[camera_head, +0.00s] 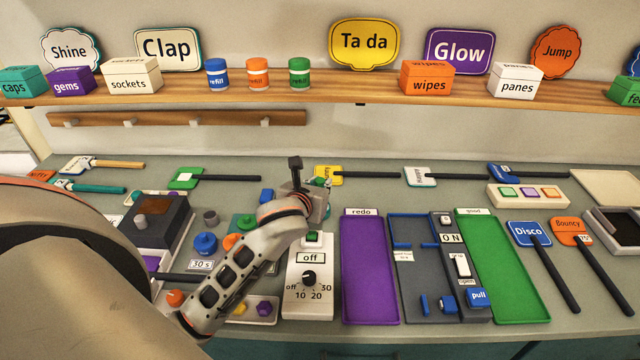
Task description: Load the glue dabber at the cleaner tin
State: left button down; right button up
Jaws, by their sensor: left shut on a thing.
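My left gripper (312,200) is over the middle of the bench, behind the white dial box. It is shut on a dark-handled thing (295,166) that stands up from it and looks like the glue dabber. Its lower end is hidden by the gripper. A small green thing (321,182) shows just behind the gripper, partly hidden; I cannot tell whether it is the cleaner tin. No tin labelled cleaner can be read. My right gripper is not in view.
The white dial box (309,285) reads "off". Right of it lie a purple "redo" tray (369,270), a grey fixture (410,290) and a green "good" tray (505,270). Several stick signs lie around. A wooden shelf (350,92) with refill jars and boxes runs behind.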

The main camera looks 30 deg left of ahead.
pick_arm(q)
jog(key=shift+f, duration=0.55)
dwell(1.1)
jog(key=shift+r, duration=3.55)
